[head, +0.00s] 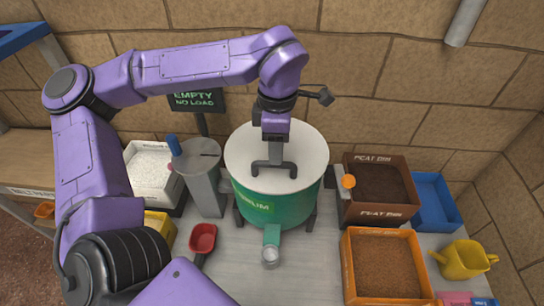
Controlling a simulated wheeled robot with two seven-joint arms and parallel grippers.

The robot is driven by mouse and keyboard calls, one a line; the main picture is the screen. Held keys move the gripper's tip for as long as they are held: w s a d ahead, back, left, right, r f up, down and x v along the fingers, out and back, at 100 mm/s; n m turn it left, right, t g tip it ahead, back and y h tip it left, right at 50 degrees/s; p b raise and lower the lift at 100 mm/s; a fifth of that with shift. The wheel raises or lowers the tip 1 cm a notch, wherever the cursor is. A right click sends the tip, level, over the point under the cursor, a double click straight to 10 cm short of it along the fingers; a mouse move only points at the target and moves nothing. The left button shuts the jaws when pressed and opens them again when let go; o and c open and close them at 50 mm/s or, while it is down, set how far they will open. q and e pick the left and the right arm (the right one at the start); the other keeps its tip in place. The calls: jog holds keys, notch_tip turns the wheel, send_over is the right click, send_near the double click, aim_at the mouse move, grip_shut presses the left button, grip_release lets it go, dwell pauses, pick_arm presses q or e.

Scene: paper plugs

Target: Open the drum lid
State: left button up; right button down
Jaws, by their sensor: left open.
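The green drum (266,209) stands upright in the middle of the table. Its round white lid (300,150) lies flat over the top, and no gap shows at the rim. My left gripper (273,174) is over the lid from above, with its two dark fingers spread apart and nothing visible between them. I cannot tell whether the fingertips touch the lid. The gripper and wrist hide part of the lid's middle and back, and I see no handle there. My right gripper is out of the picture.
An orange knob (348,182) stands just right of the drum. A grey post (205,185) with a blue handle is left of it. A red scoop (203,238) lies in front. Brown (382,212) and orange (385,298) bins stand right. A stone wall (400,60) is behind.

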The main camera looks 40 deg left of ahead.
pick_arm(q)
jog(key=shift+s+r, duration=0.35)
jog(key=shift+s, duration=0.3)
jog(key=shift+w+f+b, duration=0.15)
jog(key=shift+f+b, duration=0.1)
jog(key=shift+f, duration=0.3)
jog(key=shift+w+f+b, duration=0.15)
jog(key=shift+f+b, duration=0.1)
jog(key=shift+f, duration=0.25)
jog(key=shift+s+f+b, duration=0.1)
jog(key=shift+f+b, duration=0.7)
jog(key=shift+f, duration=0.75)
grip_shut()
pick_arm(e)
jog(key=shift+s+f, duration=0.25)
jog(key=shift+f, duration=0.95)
